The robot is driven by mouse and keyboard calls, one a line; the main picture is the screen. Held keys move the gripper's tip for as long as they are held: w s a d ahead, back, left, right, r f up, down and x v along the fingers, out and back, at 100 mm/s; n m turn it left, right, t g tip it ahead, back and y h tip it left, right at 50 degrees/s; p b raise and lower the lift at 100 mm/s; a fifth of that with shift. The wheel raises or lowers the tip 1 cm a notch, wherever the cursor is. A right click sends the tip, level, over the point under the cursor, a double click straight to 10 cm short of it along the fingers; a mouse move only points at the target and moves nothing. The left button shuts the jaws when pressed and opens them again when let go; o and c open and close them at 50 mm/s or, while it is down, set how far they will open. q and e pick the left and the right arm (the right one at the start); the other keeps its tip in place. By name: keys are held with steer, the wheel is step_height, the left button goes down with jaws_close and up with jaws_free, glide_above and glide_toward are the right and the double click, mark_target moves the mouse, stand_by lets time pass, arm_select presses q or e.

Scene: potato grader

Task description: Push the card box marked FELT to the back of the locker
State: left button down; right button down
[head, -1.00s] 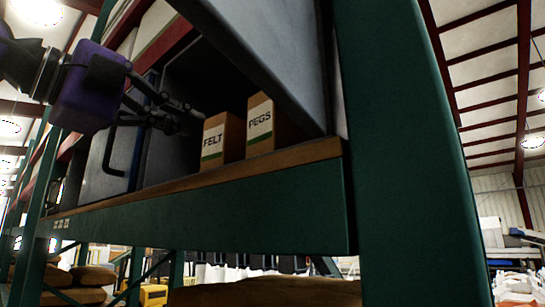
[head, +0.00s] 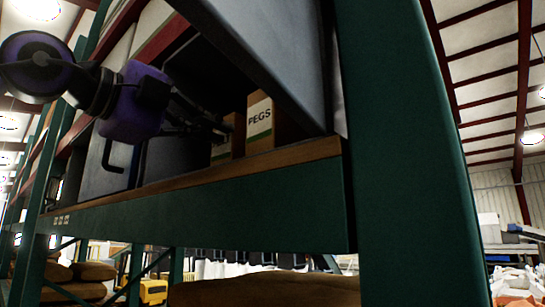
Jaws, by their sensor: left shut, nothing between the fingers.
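The FELT card box (head: 238,139) stands upright on the wooden shelf inside the locker, left of the PEGS card box (head: 262,122). Its front is mostly covered by my left gripper, so the word FELT is hidden; part of its label and its brown side show. My left gripper (head: 221,129) is shut and empty, with its fingertips at the front of the FELT box. I cannot tell for sure whether they touch it. The FELT box sits farther in than the PEGS box. The grey locker (head: 270,45) hides the back of its inside. My right gripper is out of view.
A green rack upright (head: 400,150) stands right of the locker, and a green beam (head: 210,215) runs below the shelf. The locker's open door (head: 115,160) is on the left, near my left arm. Sacks (head: 260,290) lie below.

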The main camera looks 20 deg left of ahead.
arm_select(q)
steer(key=shift+x, duration=1.15)
steer(key=shift+b+x, duration=0.35)
steer(key=shift+x, duration=2.4)
steer(key=shift+w+d+f, duration=0.1)
steer(key=shift+w+d, duration=0.2)
steer(key=shift+w, duration=0.35)
steer(key=shift+x, duration=2.25)
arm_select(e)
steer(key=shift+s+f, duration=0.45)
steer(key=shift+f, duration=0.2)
